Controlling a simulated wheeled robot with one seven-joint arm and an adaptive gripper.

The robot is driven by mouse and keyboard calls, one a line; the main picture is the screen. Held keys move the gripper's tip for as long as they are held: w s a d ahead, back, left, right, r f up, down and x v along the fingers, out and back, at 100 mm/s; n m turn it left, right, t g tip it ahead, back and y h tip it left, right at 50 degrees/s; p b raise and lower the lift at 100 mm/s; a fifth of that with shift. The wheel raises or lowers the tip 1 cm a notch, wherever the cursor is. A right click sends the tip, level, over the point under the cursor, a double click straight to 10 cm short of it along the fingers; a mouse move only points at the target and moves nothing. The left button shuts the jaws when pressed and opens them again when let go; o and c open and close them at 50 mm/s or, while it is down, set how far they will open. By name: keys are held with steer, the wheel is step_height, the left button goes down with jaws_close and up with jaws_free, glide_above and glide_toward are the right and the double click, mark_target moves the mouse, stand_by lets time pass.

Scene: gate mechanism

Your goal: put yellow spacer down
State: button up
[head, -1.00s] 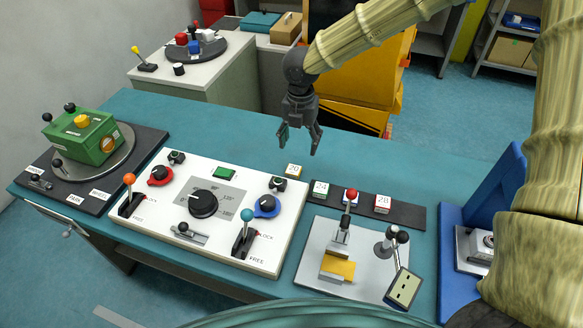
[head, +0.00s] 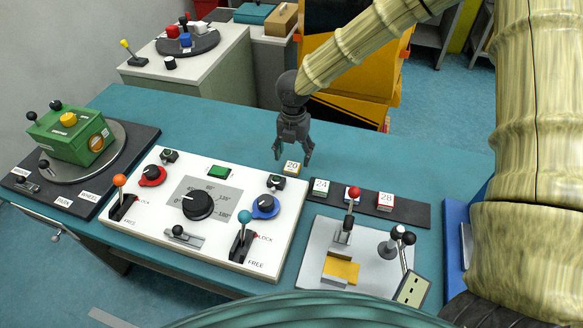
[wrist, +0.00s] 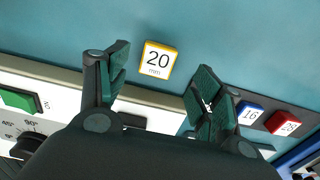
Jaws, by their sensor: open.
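The yellow spacer (head: 292,168), a small block with a yellow edge and a white top marked 20 mm, rests on the teal table behind the white panel. In the wrist view the spacer (wrist: 158,60) shows whole between the spread fingers, apart from both. My gripper (head: 293,153) points down just above and behind it in the head view. The jaws are open and empty. The gap in height between fingertips and spacer is hard to judge.
A dark strip (head: 410,212) to the right holds green 24, blue 16 and red 28 spacers. The white panel (head: 150,215) with levers and knobs lies in front. A grey plate (head: 318,240) carries a red-knobbed clamp. The table behind the spacer is clear.

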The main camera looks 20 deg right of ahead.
mark_target(292, 166)
steer(key=shift+s+f, duration=0.15)
steer(key=shift+f, duration=0.15)
steer(key=shift+a+f+p, duration=0.2)
steer(key=shift+f+p, duration=0.7)
steer(key=shift+f, duration=1.3)
steer(key=c, duration=1.2)
steer(key=shift+r, duration=0.1)
steer(key=shift+c, duration=0.2)
